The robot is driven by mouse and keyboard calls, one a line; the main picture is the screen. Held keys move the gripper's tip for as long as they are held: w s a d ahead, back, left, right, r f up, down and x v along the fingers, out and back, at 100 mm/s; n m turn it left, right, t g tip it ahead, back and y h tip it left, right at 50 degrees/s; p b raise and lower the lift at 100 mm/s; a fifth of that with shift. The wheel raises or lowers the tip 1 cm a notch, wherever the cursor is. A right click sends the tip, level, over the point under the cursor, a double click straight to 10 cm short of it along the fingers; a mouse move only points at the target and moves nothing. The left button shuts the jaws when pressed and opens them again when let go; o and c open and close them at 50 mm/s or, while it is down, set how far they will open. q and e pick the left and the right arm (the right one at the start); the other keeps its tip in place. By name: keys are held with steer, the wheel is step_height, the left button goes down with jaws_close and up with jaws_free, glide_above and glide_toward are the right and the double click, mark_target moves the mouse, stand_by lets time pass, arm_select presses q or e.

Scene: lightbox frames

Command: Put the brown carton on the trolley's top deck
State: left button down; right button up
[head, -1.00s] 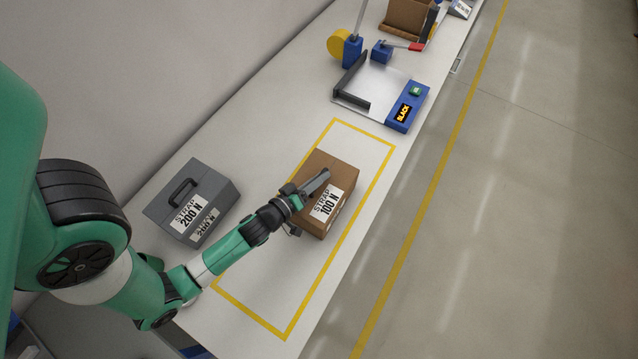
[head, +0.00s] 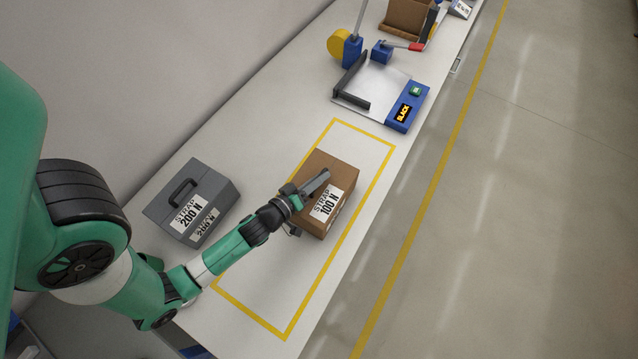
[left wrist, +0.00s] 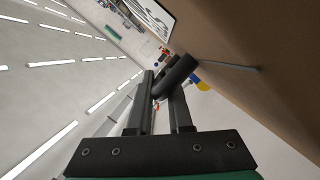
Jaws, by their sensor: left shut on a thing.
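In the left wrist view the fingers (left wrist: 165,88) close around a short dark bar next to the carton wall (left wrist: 250,45); how the bar joins the carton is unclear. The carton looks to rest on the bench. The trolley and my right gripper are not in view.
A grey case (head: 212,183) labelled STRAP 200 N stands left of the carton, close to my left arm. Beyond the outline is a blue-and-grey station (head: 382,92) with a SLACK display. Another brown box (head: 407,17) stands farther back. The floor to the right is clear.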

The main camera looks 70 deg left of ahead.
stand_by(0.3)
arm_select(q)
steer(key=shift+r, duration=0.2)
